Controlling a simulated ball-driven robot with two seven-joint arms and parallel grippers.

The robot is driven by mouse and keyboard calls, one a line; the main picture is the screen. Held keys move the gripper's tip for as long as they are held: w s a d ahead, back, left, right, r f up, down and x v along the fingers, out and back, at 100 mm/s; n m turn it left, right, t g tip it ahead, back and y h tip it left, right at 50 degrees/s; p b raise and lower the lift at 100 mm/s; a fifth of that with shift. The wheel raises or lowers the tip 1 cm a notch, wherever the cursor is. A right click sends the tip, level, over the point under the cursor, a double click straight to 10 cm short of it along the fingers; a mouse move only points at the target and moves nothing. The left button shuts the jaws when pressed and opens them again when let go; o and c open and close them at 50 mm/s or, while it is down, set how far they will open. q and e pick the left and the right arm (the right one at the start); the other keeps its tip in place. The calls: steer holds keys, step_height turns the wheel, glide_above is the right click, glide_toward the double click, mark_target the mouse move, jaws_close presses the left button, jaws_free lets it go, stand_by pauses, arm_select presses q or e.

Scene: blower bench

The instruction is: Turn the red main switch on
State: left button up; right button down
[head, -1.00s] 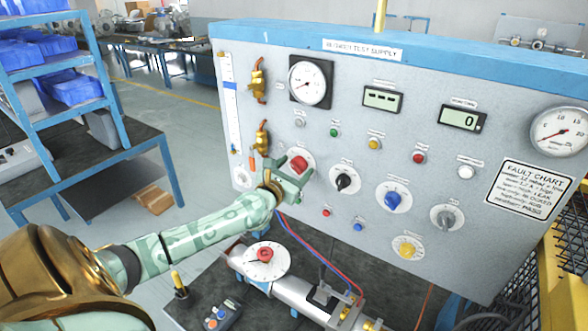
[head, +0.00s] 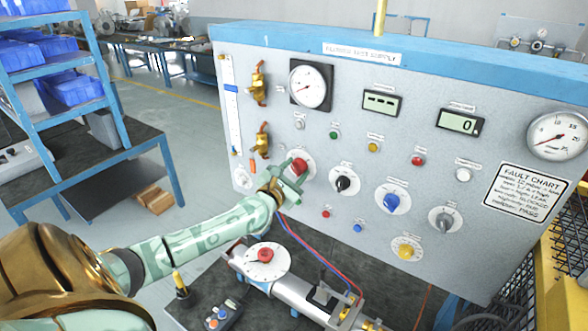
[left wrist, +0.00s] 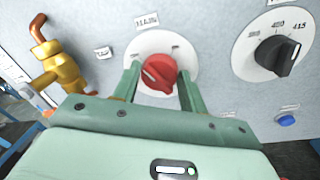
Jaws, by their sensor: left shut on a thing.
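The red main switch (head: 299,167) is a round red knob on a white dial plate, at the left part of the grey panel. My left gripper (head: 291,178) is at it, its green fingers on either side of the knob. In the left wrist view the red knob (left wrist: 158,73) sits between the two fingertips of my left gripper (left wrist: 158,82), and the jaws are shut on it. My right gripper is not in view.
A black knob (head: 344,183) is right of the red switch, with a blue knob (head: 392,202) beyond it. Brass valves (head: 261,140) stick out at the left. A pipe with a dial (head: 266,256) lies on the bench below. Both digital displays are lit.

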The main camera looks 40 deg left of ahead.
arm_select(q)
steer(key=m+p, duration=0.1)
steer(key=m, duration=0.2)
steer(key=shift+f+m, duration=0.1)
steer(key=shift+m, duration=0.3)
steer(key=m, duration=0.4)
steer(key=shift+d+f+t+p, duration=0.1)
steer(key=shift+f+t+p, duration=0.05)
steer(key=shift+t+p, duration=0.25)
steer(key=m, duration=0.3)
steer(key=shift+f+m+h+p, duration=0.1)
steer(key=shift+m+h+p, duration=0.2)
steer(key=shift+m+h, duration=0.1)
steer(key=shift+f+m+h+p, duration=0.15)
steer(key=shift+m+h+p, duration=0.15)
steer(key=shift+m, duration=1.9)
steer(key=o, duration=0.9)
steer(key=shift+o, duration=0.2)
steer(key=shift+s, duration=0.1)
steer(key=s+d+f, duration=0.1)
steer(key=s, duration=1.5)
steer(key=shift+d+f, duration=0.15)
steer(key=shift+d, duration=0.1)
